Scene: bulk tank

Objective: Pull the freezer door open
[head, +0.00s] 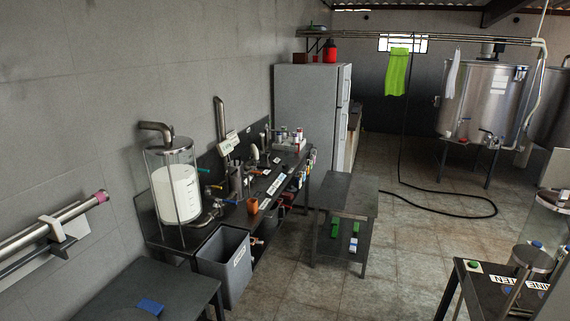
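The tall pale grey fridge-freezer (311,95) stands against the left wall, towards the back of the room. Its broad side faces me, and its front faces right, seen at a steep angle. An upper door (345,86) and a longer lower door (340,138) show as narrow strips, and both look shut. The handles are too small to make out clearly. Which door is the freezer's is not marked in this view. My gripper is not in view.
A small dark table (347,194) stands in front of the fridge. A cluttered counter (222,222) runs along the left wall, with a grey bin (223,268) beside it. A black hose (455,215) lies on the tiled floor. Open floor (400,235) lies right of the small table.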

